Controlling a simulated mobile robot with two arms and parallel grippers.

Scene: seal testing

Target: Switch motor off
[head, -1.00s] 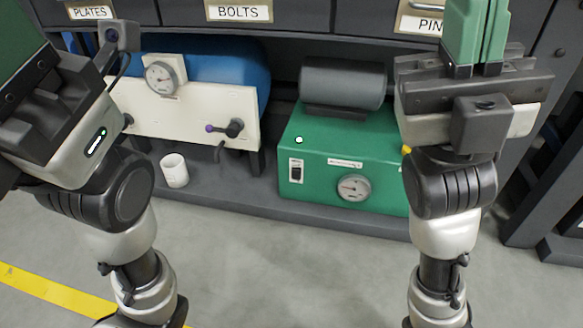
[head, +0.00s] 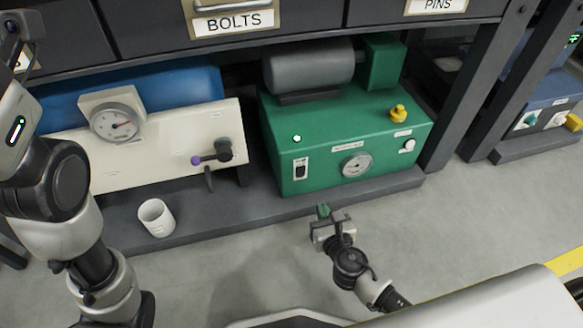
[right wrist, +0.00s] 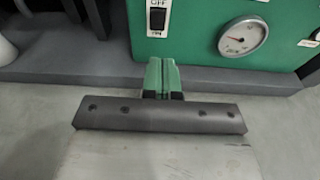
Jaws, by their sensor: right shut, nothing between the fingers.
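The green motor box (head: 325,150) stands on the low shelf in the head view, with a grey motor cylinder (head: 305,70) on top. Its black rocker switch (head: 301,168) is on the left of the front face. In the right wrist view the switch (right wrist: 158,17) shows at the top, with "OFF" above it. A small lamp (head: 297,138) on the box top glows. My right gripper (head: 323,211) is shut and empty, low in front of the box and apart from it. Its green fingers (right wrist: 162,77) point toward the box below the switch. My left arm shows at the left edge; its fingers are out of view.
A round gauge (head: 356,165), a white knob (head: 409,145) and a yellow knob (head: 398,113) are on the green box. Left are a cream panel (head: 160,150) with a purple-tipped lever and a white cup (head: 156,217). Drawers overhang above. The floor in front is clear.

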